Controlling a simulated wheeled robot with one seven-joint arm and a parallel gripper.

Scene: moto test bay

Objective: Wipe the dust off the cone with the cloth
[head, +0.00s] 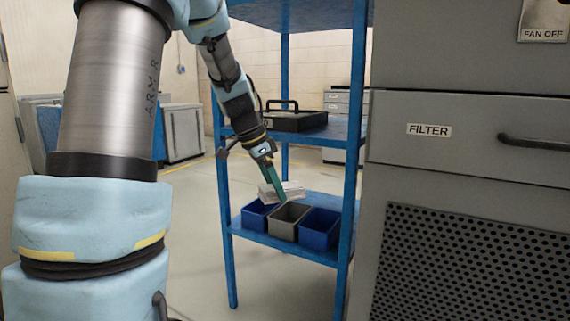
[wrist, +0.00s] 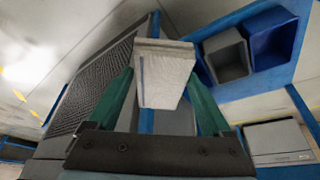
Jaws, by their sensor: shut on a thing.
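My gripper (head: 275,182) is shut on a pale folded cloth (head: 292,190), held above the small bins on the lower shelf of the blue rack. In the wrist view the cloth (wrist: 165,80), off-white with a thin blue stripe, sits between the green fingers of my gripper (wrist: 160,88). The cloth appears clear of the bins, though the exact gap is hard to tell. I cannot make out a cone in either view.
The blue rack (head: 357,130) bears a left blue bin (head: 256,218), a grey bin (head: 284,228) and a right blue bin (head: 318,238). A black case (head: 297,122) lies on its middle shelf. A grey cabinet with a FILTER drawer (head: 460,132) stands close at right.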

